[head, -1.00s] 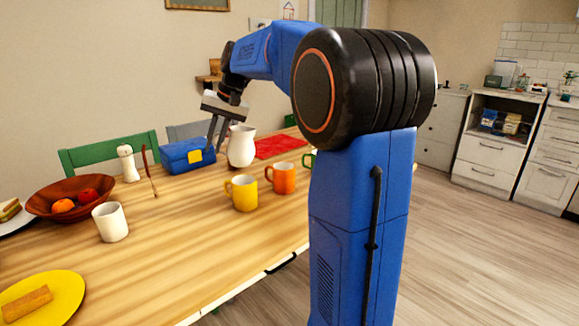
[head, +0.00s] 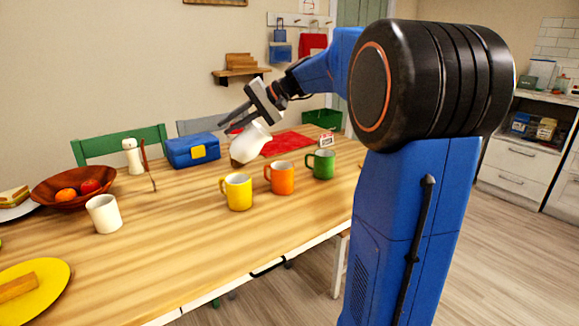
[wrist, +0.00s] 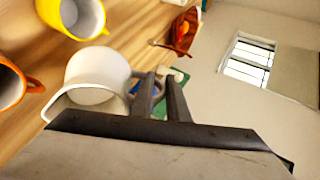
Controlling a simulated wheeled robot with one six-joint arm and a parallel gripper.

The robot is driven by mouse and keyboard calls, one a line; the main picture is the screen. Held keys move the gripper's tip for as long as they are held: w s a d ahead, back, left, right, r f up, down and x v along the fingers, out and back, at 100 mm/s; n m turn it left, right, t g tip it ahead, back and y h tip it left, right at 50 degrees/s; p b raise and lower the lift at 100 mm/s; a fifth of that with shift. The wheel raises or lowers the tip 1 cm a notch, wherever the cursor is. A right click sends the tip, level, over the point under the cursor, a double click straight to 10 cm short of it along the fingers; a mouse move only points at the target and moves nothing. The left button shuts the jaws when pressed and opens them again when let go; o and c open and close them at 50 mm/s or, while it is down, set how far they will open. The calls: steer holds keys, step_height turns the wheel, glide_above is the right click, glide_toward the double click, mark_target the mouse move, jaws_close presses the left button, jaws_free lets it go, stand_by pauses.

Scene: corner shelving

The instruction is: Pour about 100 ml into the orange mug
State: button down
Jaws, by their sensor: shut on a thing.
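A white jug (head: 250,143) is held tilted above the table, behind the yellow and orange mugs. My gripper (head: 236,120) is shut on the jug's handle side; the exact grip is small in the head view. In the wrist view the jug (wrist: 98,68) lies just left of my fingers (wrist: 160,92). The orange mug (head: 281,179) stands upright, in front and to the right of the jug, apart from it. Part of the orange mug (wrist: 12,84) shows at the wrist view's left edge. No stream of liquid is visible, and the jug's fill level cannot be told.
A yellow mug (head: 237,192) stands left of the orange mug and a green mug (head: 321,164) right of it. A blue box (head: 192,151), a red cloth (head: 287,143) and a small card-like item (head: 326,139) lie farther back.

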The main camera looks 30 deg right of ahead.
steer(key=shift+s+d+r+y, duration=0.2)
steer(key=shift+d+r+y, duration=0.15)
steer(key=shift+y, duration=0.15)
steer(key=shift+d+t, duration=0.15)
steer(key=shift+t, duration=0.25)
steer(key=shift+s+d+r+t+y, duration=0.1)
steer(key=shift+s+d+t+y, duration=0.25)
steer(key=shift+y, duration=0.4)
steer(key=shift+s+d+t+y, duration=0.15)
steer(key=shift+d+t+y, duration=0.25)
steer(key=shift+y, duration=0.35)
steer(key=shift+s+d+m+t+y+p, duration=0.3)
steer(key=shift+d+y+p, duration=0.3)
steer(key=shift+p, duration=0.25)
stand_by(0.5)
steer(key=shift+s+d+f+t+y, duration=0.35)
steer(key=shift+d+f, duration=0.25)
steer(key=shift+d, duration=0.2)
